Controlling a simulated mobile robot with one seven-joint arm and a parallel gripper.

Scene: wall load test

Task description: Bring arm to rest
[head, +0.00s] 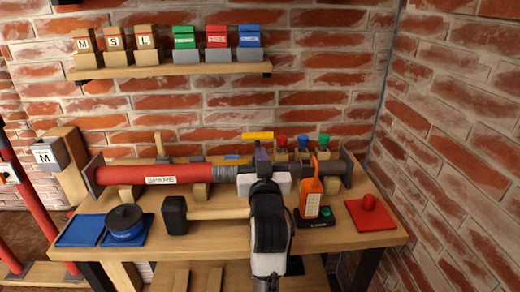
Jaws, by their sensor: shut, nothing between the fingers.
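My arm reaches up from the bottom centre over the wooden workbench (345,236). My gripper (261,160) is at its far end, above the middle of the bench and in front of the pipe. It is shut and empty. Its fingertips are small and partly hidden behind my wrist. A yellow bar (258,135) shows just above the gripper against the brick wall; I cannot tell if they touch.
A wall shelf (170,69) holds labelled bins.

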